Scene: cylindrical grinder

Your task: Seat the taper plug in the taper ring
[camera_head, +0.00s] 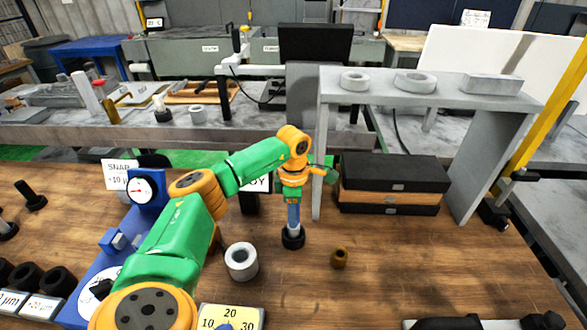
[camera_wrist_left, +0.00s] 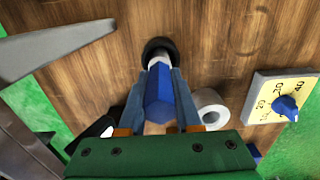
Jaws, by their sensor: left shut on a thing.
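My left gripper (camera_head: 292,197) points down over the table and is shut on the taper plug (camera_head: 293,216). In the left wrist view, the plug's blue handle (camera_wrist_left: 158,95) sits between the fingers. The plug stands roughly upright; its lower end meets a round black piece (camera_head: 293,238) on the wood. I cannot tell how deep it sits in this piece or whether the two are joined. A thick grey ring with an open bore, seemingly the taper ring (camera_head: 241,262), stands left of the plug, apart from it. It also shows in the left wrist view (camera_wrist_left: 210,109). My right gripper is out of view.
A small brass bush (camera_head: 340,258) stands right of the plug. A blue dial gauge stand (camera_head: 146,190) is at left, a yellow dial plate (camera_head: 232,317) in front. Stacked cases (camera_head: 392,184) sit under a grey shelf (camera_head: 440,88). The wood at right is mostly clear.

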